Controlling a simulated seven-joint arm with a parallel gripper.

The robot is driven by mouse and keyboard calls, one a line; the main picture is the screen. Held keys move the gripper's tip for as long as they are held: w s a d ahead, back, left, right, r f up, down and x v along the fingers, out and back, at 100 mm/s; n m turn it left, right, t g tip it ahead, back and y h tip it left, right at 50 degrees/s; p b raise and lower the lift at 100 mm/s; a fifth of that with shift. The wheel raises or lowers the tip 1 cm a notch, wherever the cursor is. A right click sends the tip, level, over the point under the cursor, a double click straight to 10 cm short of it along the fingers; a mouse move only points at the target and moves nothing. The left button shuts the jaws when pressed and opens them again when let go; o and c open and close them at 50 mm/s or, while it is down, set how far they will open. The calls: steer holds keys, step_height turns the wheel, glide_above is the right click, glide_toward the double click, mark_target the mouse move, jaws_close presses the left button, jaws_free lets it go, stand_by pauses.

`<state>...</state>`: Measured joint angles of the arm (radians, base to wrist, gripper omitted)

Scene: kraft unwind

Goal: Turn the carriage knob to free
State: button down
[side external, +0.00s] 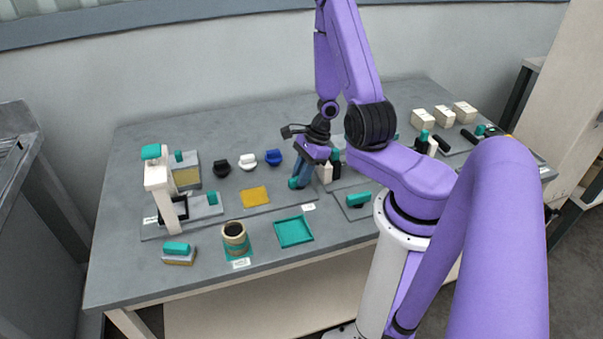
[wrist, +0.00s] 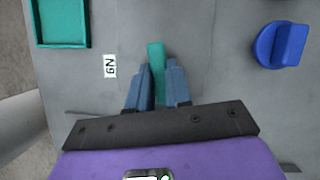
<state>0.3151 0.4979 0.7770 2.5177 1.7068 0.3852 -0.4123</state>
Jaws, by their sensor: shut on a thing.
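My gripper (side external: 301,182) points down over the middle of the table, its blue fingers shut on a teal bar-shaped piece (side external: 293,183). In the wrist view the teal piece (wrist: 156,62) stands between the two fingers and sticks out past their tips. I cannot tell for sure whether it is the carriage knob, nor which way it is set, as the fingers and wrist hide much of it. Another teal knob (side external: 358,199) sits on a dark plate to the right of my gripper.
Black (side external: 221,166), white (side external: 247,161) and blue (side external: 273,157) knobs stand left of my gripper. A teal tray (side external: 294,232), a yellow pad (side external: 255,196) and a tape roll (side external: 235,239) lie nearer the front. A white stand (side external: 159,190) rises at left. Pale boxes (side external: 444,116) sit at back right.

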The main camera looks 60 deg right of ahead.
steer(key=shift+s+a+f+m, duration=0.1)
steer(key=shift+s+f+m, duration=0.05)
steer(key=shift+m, duration=0.75)
steer(key=c, duration=1)
jaws_free()
steer(key=shift+c, duration=0.2)
steer(key=shift+r+h, duration=0.2)
steer(key=shift+h, duration=0.1)
steer(key=shift+d+r, duration=0.25)
steer(key=shift+r, duration=0.2)
steer(key=shift+s+d+r+t, duration=0.15)
steer(key=shift+d+r, duration=0.05)
steer(key=shift+r, duration=0.5)
steer(key=shift+s+d+r+t, duration=0.15)
steer(key=shift+d+r, duration=0.05)
steer(key=shift+r, duration=0.5)
steer(key=v, duration=1.3)
